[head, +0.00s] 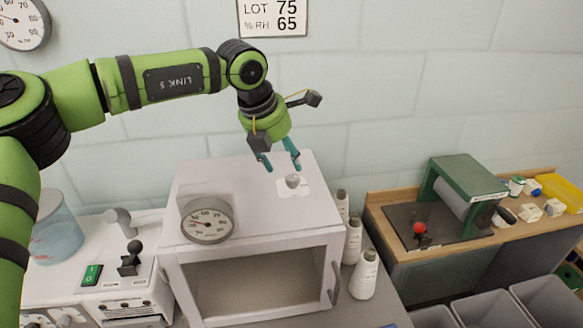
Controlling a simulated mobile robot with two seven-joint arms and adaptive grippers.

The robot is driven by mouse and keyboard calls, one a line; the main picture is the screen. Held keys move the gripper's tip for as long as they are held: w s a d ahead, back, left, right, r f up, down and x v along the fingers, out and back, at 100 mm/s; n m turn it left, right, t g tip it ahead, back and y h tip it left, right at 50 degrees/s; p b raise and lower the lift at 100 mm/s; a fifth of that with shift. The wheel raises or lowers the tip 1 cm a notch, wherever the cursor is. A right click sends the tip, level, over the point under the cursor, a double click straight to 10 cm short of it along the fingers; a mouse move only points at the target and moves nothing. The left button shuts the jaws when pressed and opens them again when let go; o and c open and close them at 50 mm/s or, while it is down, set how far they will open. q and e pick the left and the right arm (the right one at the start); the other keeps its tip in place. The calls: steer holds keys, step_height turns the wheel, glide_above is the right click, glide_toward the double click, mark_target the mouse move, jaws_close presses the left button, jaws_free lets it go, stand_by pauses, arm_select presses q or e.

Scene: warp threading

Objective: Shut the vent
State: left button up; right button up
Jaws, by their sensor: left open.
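A pale cabinet (190,262) with a glass front door stands in the middle of the head view. On its top, toward the back right, a small grey knob (293,182) sits on a white plate (299,192). This looks like the vent, but I cannot tell its setting. My left gripper (282,166) is open and points down, its two teal fingertips just above and slightly left of the knob. Nothing is between the fingers. My right gripper is not in view.
A round gauge (208,221) stands on the cabinet's front left. A machine (92,275) with a black lever and green switch is at left. A wooden bench (405,262) with a green roller press (468,190) is at right.

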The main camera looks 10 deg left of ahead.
mark_target(292, 178)
arm_select(q)
steer(key=p+x, duration=0.2)
steer(key=x, duration=0.1)
steer(key=p+x, duration=0.1)
steer(key=x, duration=0.1)
steer(key=shift+w+a+f+p, duration=0.15)
steer(key=shift+w+f+p, duration=0.05)
steer(key=shift+f+p, duration=0.2)
steer(key=shift+w+f, duration=0.3)
steer(key=shift+f, duration=0.2)
steer(key=shift+s, duration=0.1)
steer(key=c, duration=1.1)
